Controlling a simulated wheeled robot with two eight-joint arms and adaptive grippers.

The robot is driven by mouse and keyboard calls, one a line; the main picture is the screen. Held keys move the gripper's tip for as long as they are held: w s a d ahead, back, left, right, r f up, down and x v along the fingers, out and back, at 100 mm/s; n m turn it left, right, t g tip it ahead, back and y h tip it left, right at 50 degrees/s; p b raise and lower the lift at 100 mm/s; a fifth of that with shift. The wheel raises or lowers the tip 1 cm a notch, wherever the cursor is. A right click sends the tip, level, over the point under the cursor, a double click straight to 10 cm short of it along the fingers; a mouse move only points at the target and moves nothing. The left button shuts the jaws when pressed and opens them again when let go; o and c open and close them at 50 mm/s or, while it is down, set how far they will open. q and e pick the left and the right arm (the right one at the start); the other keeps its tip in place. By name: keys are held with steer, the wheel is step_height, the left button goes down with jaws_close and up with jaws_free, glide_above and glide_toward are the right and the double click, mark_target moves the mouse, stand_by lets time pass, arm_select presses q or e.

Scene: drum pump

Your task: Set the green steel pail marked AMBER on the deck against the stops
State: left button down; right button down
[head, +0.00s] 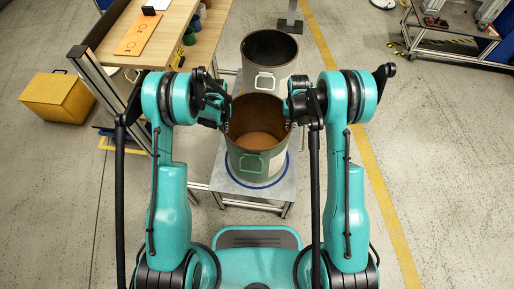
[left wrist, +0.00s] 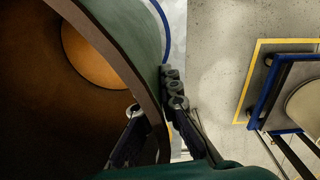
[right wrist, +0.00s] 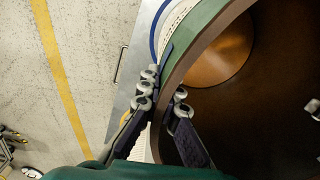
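The green steel pail (head: 240,162), open-topped and brown inside, stands upright in the head view, with a green handle in front and a white label at its right side. The label's words cannot be read. Below it is the grey deck (head: 222,178) with a blue ring around the pail's base; I cannot tell whether the pail touches the deck. My left gripper (head: 226,125) is shut on the left rim, one finger inside and one outside. My right gripper (head: 290,121) is shut on the right rim the same way. The stops cannot be made out.
A grey pail (head: 270,81) with a white handle stands just behind the green one. A wooden workbench (head: 172,38) is at the left, with a yellow box (head: 60,97) beyond it. A cart (head: 455,42) is far right. The floor to the right is open.

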steer(key=shift+r, duration=0.15)
step_height(320, 180, up, 5)
steer(key=p, duration=0.5)
steer(key=shift+f, duration=0.2)
stand_by(0.4)
steer(key=shift+f, duration=0.1)
steer(key=shift+d, duration=0.1)
